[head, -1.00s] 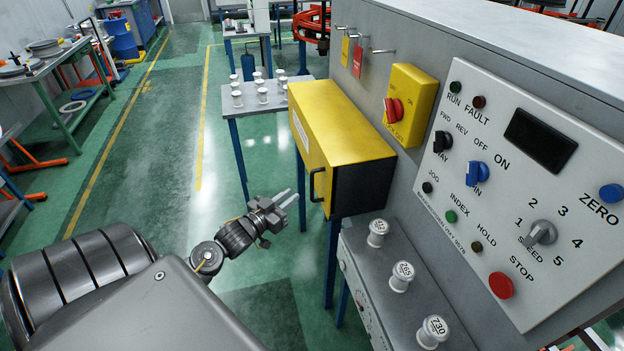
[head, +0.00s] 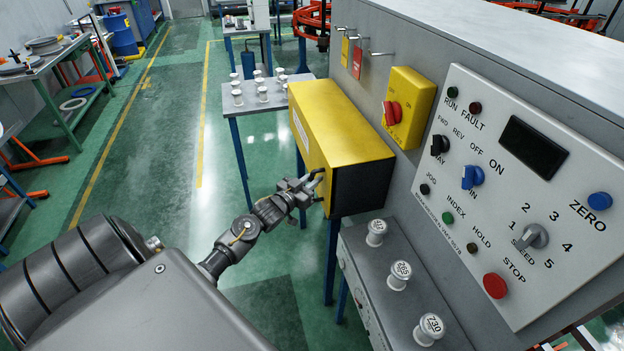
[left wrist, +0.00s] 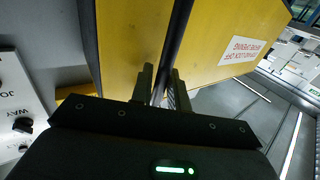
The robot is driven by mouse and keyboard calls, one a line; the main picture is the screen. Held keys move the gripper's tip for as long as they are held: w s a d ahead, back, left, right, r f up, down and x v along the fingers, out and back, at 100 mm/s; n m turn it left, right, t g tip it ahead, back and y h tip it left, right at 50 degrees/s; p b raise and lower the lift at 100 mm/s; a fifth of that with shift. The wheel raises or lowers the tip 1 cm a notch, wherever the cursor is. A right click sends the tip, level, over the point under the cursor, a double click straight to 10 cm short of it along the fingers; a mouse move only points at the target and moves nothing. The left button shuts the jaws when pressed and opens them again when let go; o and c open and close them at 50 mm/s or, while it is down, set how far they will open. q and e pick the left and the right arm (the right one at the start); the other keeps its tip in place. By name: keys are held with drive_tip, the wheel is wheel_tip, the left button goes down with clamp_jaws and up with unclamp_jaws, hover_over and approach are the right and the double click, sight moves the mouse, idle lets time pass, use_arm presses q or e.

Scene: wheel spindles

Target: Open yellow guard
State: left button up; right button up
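The yellow guard (head: 345,125) is a yellow box with a dark end, mounted on the side of the grey machine; it appears closed. Its black handle (head: 322,192) is on the front face, partly hidden by my left gripper. My left gripper (head: 317,181) is at the handle, its fingers apart. In the left wrist view, the two fingers (left wrist: 163,82) stand on either side of a dark bar that looks like the handle (left wrist: 174,45), in front of the yellow guard (left wrist: 225,35). Contact is hard to tell. My right gripper is not in view.
A control panel (head: 520,190) with knobs and buttons is at the right. A yellow switch box (head: 409,105) with a red knob is beside the guard. White spindles stand on a grey ledge (head: 355,240) below and on a table (head: 240,108) behind.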

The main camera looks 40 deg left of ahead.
use_arm(q)
clamp_jaws()
